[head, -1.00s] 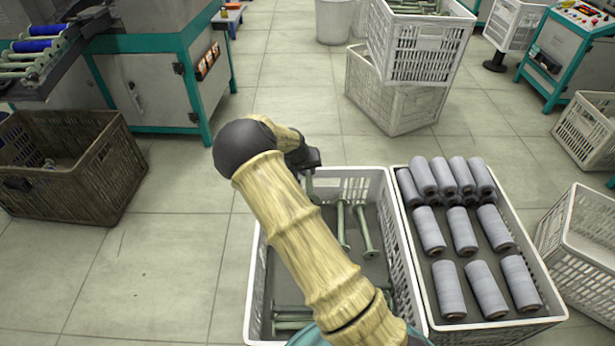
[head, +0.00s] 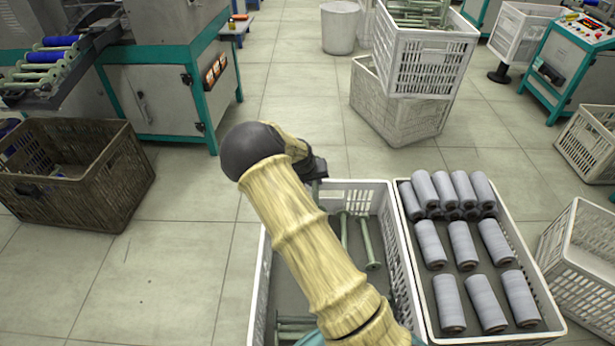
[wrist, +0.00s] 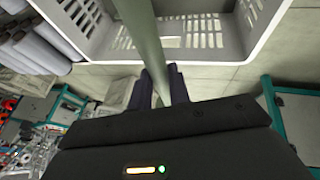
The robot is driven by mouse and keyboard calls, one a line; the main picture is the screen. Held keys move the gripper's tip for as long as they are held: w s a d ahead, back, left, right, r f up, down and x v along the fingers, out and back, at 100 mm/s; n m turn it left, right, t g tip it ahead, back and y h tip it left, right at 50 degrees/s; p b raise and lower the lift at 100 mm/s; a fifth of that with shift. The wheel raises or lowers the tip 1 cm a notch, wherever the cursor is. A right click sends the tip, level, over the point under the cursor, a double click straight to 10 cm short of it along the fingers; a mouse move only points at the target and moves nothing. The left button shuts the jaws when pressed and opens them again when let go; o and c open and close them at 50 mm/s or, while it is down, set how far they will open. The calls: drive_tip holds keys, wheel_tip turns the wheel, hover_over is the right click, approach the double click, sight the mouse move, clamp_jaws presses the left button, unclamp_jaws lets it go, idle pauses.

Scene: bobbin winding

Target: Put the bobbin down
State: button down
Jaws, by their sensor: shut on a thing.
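My gripper (wrist: 161,88) is shut on a pale green bobbin (wrist: 148,45), whose shaft runs up between the two dark fingers in the wrist view. In the head view my gripper (head: 316,168) is over the back-left end of a white crate (head: 388,225). The held bobbin is mostly hidden there by my arm. The crate's wall and floor also show past the bobbin in the wrist view (wrist: 225,45). I cannot tell whether the bobbin touches the crate. Inside the crate, similar empty bobbins (head: 369,245) lie at the back right and at the front left.
A second white crate (head: 548,290), holding several grey wound bobbins (head: 463,243), stands close on the right. A brown basket (head: 110,190) is at the left, by a teal and grey machine (head: 165,95). Stacked white crates (head: 405,110) stand behind. Floor between is clear.

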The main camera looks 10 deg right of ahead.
drive_tip(key=s+r+p, duration=0.5)
drive_tip(key=r+p, duration=0.5)
drive_tip(key=p, duration=0.1)
drive_tip(key=s+r+p, duration=0.6)
drive_tip(key=r+p, duration=0.4)
drive_tip(key=p, duration=0.1)
drive_tip(key=s+r+p, duration=0.5)
drive_tip(key=r+p, duration=0.5)
drive_tip(key=p, duration=0.1)
drive_tip(key=shift+s+a+r+n, duration=0.2)
drive_tip(key=shift+r+n, duration=0.05)
drive_tip(key=shift+n, duration=0.15)
drive_tip(key=shift+w+d, duration=0.2)
drive_tip(key=shift+d, duration=0.1)
